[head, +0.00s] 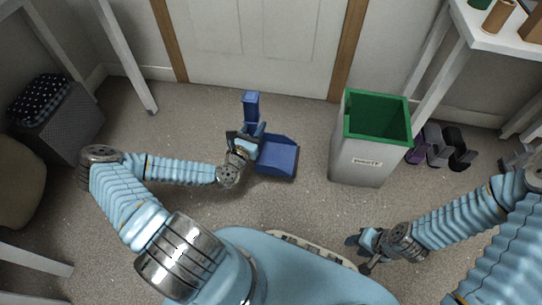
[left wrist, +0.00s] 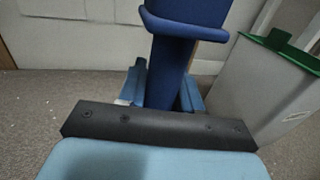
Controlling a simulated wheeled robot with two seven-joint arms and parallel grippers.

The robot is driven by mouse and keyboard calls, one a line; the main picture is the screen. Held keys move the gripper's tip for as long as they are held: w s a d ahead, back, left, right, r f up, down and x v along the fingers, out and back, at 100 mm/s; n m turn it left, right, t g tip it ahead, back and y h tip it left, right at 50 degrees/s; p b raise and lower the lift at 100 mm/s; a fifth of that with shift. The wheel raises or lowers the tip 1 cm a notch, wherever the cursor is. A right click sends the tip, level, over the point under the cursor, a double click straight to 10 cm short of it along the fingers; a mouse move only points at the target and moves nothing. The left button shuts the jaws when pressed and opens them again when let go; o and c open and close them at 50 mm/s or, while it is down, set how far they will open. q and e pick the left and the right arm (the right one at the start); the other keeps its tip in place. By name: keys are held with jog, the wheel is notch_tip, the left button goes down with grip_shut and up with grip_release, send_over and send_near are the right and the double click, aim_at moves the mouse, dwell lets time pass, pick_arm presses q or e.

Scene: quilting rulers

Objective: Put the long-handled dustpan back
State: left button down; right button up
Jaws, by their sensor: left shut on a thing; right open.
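The long-handled dustpan (head: 277,156) is blue and stands on the carpet near the door, with its handle (head: 251,103) rising upright and its flat pan to the right of it. My left gripper (head: 250,143) is shut on the handle. My right gripper (head: 361,251) is open and empty, low over the carpet at the lower right.
A grey bin (head: 361,163) with a green rim stands right of the dustpan; it also shows in the left wrist view (left wrist: 250,85). Dark and purple objects (head: 436,146) lie right of it. A grey box (head: 61,124) stands at left.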

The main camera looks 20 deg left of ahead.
pick_arm(q)
jog(key=shift+s+a+f, duration=0.2)
jog(key=shift+f, duration=0.3)
jog(key=w+a+f+b, duration=0.5)
jog(key=w+a+f, duration=0.2)
jog(key=w+f, duration=0.5)
jog(key=shift+f+b, duration=0.3)
jog(key=shift+f, duration=0.15)
jog(key=c, duration=0.8)
grip_release()
